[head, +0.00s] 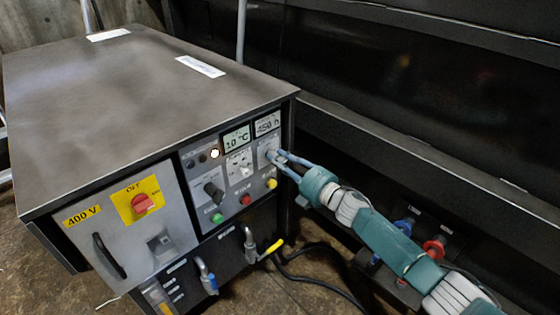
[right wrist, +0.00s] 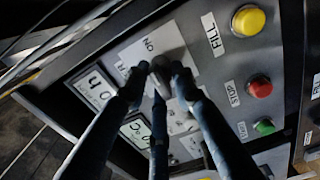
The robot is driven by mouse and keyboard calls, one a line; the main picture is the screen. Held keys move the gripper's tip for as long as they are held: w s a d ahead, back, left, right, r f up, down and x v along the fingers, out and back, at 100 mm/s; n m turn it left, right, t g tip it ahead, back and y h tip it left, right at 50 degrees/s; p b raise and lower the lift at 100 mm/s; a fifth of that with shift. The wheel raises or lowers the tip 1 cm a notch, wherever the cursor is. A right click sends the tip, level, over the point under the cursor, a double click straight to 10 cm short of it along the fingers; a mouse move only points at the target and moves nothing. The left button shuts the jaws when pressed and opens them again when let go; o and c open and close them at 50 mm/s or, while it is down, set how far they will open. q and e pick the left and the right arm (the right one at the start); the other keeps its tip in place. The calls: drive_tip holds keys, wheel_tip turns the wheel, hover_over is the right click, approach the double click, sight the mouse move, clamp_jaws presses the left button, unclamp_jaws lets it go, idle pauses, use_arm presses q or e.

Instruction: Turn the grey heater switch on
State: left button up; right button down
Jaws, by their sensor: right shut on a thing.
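The grey control panel (head: 230,170) is on the front of a dark metal cabinet. My right gripper (head: 280,157) reaches in from the right to the panel's upper right switch plate (head: 265,147). In the right wrist view, my right gripper (right wrist: 163,75) has its fingers closed around a small grey switch knob (right wrist: 174,62) on a pale plate. "ON" is printed beside this knob; the fingers hide part of the plate and its other lettering. The knob's exact angle is hard to read. My left gripper is not in view.
Green (head: 217,218), red (head: 246,200) and yellow (head: 271,184) buttons sit below the held switch. Another switch (head: 243,170) and a dark knob (head: 213,192) are to its left. Displays (head: 237,138) are above.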

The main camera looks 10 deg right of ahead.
drive_tip(key=shift+w+a+r, duration=0.1)
drive_tip(key=shift+r, duration=0.4)
drive_tip(key=c, duration=1.6)
unclamp_jaws()
drive_tip(key=shift+c, duration=0.2)
drive_tip(key=shift+f, duration=0.1)
drive_tip(key=shift+f, duration=0.15)
drive_tip(key=v, duration=1.2)
